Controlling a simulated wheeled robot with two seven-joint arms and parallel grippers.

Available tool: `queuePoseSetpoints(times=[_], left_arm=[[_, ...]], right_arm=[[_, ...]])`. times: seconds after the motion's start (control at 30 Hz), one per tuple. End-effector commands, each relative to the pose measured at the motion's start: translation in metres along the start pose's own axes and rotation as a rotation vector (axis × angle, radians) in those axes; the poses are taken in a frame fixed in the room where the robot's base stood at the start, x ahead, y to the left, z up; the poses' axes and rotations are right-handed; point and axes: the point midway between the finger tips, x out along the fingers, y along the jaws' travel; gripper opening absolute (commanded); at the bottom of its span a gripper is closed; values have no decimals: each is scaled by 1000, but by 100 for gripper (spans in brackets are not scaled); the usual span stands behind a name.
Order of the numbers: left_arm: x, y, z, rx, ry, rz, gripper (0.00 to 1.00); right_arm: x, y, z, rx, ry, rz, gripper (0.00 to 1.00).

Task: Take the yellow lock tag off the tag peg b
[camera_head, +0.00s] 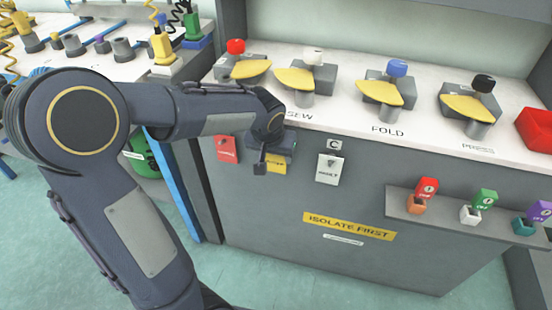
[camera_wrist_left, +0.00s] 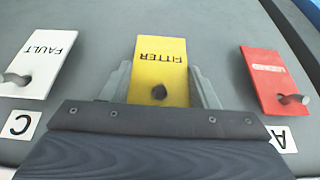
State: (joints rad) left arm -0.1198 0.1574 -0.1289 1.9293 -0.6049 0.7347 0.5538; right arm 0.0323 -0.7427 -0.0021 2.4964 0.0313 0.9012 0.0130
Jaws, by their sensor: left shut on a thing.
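In the head view the left gripper (camera_head: 273,160) is at the panel, with only part of the yellow tag (camera_head: 276,166) showing. The peg's letter plate is hidden behind the gripper body. My right gripper is in neither view.
A red tag (camera_wrist_left: 265,78) hangs by plate A (camera_wrist_left: 283,139) and a white FAULT tag (camera_wrist_left: 32,62) by plate C (camera_wrist_left: 18,125), one on each side. Above is a worktop with yellow-handled switches (camera_head: 295,79). A shelf (camera_head: 465,222) with padlocks juts out at right.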

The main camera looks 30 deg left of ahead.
Motion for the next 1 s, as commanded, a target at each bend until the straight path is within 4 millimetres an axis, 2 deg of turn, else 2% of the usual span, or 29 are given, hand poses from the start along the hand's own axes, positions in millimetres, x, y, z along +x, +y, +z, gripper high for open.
queuePoseSetpoints(times=[1.0], left_arm=[[-10, 0, 9, 0, 3, 1, 38]], right_arm=[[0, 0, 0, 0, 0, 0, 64]])
